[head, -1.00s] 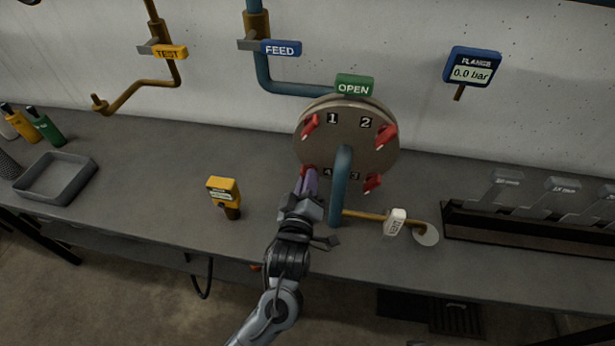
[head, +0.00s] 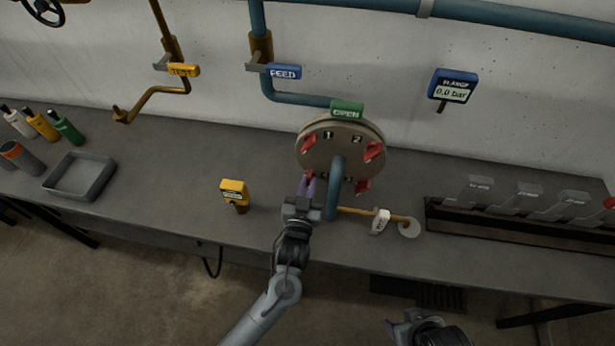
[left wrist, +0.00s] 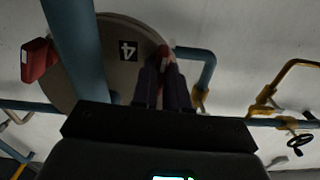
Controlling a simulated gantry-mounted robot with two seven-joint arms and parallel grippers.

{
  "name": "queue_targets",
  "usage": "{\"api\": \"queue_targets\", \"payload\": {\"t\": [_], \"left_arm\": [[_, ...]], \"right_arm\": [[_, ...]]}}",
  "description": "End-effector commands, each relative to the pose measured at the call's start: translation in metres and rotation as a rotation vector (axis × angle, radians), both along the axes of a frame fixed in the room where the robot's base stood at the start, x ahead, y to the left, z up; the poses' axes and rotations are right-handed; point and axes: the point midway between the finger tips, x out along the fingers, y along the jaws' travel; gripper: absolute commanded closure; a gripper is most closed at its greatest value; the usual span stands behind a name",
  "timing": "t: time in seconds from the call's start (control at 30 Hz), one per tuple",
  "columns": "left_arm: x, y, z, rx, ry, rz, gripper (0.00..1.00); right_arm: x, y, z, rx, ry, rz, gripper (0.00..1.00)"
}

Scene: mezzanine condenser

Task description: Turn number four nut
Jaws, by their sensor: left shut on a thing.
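The round flange (head: 314,157) stands above the bench with red nuts by its number labels; nut one (head: 309,144), nut two (head: 374,151) and nut three (head: 363,186) show clearly. My left gripper (head: 309,184) reaches up to the lower left of the flange and is shut on the number four nut. In the left wrist view the purple-grey fingers (left wrist: 165,88) close around the red nut (left wrist: 165,55), right of the label 4 (left wrist: 128,50). The fingers hide most of it. My right gripper (head: 405,325) shows in part at the bottom edge, away from the flange; its jaws are unclear.
A blue pipe (head: 336,190) runs down in front of the flange, close to my left gripper. A grey tray (head: 80,177) and a tool rack (head: 520,216) are farther off.

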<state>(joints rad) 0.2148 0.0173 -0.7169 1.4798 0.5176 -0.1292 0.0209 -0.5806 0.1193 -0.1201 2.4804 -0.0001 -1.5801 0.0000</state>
Motion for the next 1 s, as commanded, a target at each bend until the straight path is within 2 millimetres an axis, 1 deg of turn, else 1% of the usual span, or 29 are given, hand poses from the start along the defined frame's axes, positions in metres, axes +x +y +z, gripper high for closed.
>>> {"api": "queue_targets", "payload": {"t": [0.03,0.1,0.4,0.7,1.0], "left_arm": [[0.0,0.0,0.005,0.043,-0.006,0.0,1.0],[0.0,0.0,0.004,0.103,-0.018,0.0,1.0],[0.0,-0.001,0.003,0.319,-0.059,-0.001,1.0],[0.0,-0.001,0.001,0.428,-0.08,-0.001,1.0],[0.0,-0.001,0.0,0.451,-0.086,0.0,1.0]], "right_arm": [[0.0,0.0,0.01,0.001,0.0,-0.001,0.45],[0.0,0.001,0.016,0.003,0.0,-0.002,0.45],[0.0,0.001,0.035,0.004,0.001,-0.003,0.45],[0.0,0.0,0.042,0.0,0.0,0.0,0.45],[0.0,-0.001,0.043,-0.007,0.0,0.004,0.45]]}}
